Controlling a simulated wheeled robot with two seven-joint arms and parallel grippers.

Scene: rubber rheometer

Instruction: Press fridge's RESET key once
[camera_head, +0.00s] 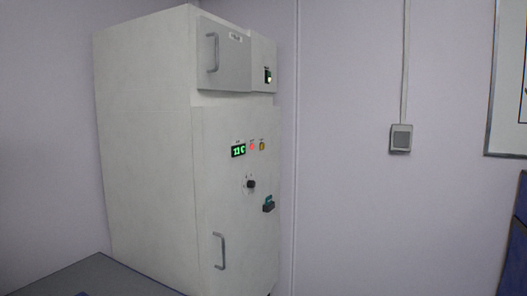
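The fridge (150,150) is a tall off-white cabinet standing at the left against the wall. Its front carries a green lit display (238,151), with a small red light or button (252,147) and a yellow one (262,145) beside it. Below these are a black knob (251,184) and a dark teal latch-like part (268,204). The labels are too small to read, so I cannot tell which part is the RESET key. Neither of my grippers is in view.
The fridge has an upper door handle (212,52), a lower door handle (219,251) and a small switch (267,76) at the upper right. A grey surface (95,277) lies at the lower left. A wall box (401,138) hangs at the right. The wall between is bare.

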